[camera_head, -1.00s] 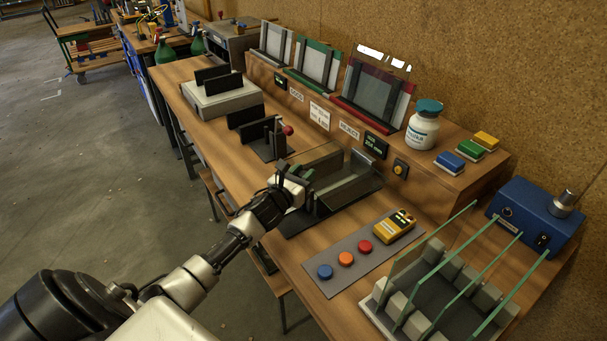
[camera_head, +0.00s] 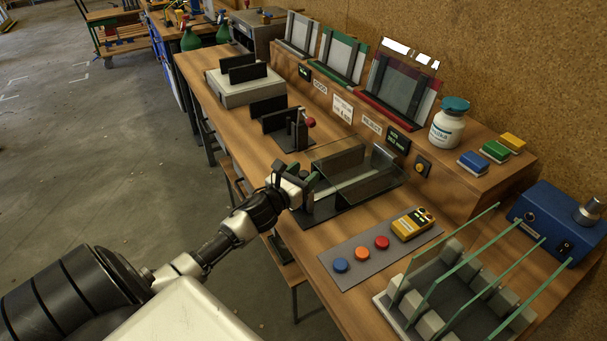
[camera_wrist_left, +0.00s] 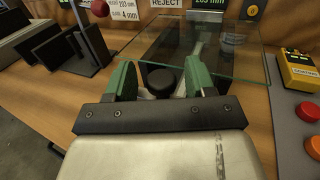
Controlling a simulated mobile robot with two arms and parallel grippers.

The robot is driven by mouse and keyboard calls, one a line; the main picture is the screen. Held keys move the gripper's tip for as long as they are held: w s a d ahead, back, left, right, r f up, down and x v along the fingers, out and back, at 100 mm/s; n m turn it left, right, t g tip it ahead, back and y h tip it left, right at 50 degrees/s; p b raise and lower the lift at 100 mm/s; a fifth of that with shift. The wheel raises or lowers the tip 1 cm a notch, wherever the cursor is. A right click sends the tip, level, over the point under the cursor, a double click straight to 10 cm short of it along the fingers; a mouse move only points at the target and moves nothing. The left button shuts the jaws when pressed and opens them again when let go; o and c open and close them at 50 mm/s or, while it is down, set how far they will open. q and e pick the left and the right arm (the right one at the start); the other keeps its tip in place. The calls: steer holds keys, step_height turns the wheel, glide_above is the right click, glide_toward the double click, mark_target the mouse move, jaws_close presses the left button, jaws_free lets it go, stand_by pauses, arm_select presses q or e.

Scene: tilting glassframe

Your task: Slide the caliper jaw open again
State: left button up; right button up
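The caliper fixture (camera_head: 322,212) is a dark low station on the bench, with upright dark walls and a clear glass pane (camera_head: 352,172) lying flat across it. The pane also shows in the wrist view (camera_wrist_left: 225,58). My left gripper (camera_head: 304,182) is at the fixture's near left end. In the wrist view its green fingers (camera_wrist_left: 158,78) are apart, with a round black knob (camera_wrist_left: 160,82) between them. Gaps seem to show beside the knob. Which part carries the knob is hidden. My right gripper is out of view.
A post with a red knob (camera_head: 309,122) stands left of the fixture. Blue, orange and red buttons (camera_head: 361,254) and a yellow meter (camera_head: 412,224) lie to its right. A rack of upright glass panes (camera_head: 455,290) is at the near right. A jar (camera_head: 448,125) stands on the shelf.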

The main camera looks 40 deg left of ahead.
arm_select(q)
steer(key=shift+s+f, duration=0.1)
steer(key=shift+s, duration=0.2)
steer(key=s+b, duration=0.2)
steer(key=s, duration=0.8)
steer(key=shift+s, duration=0.1)
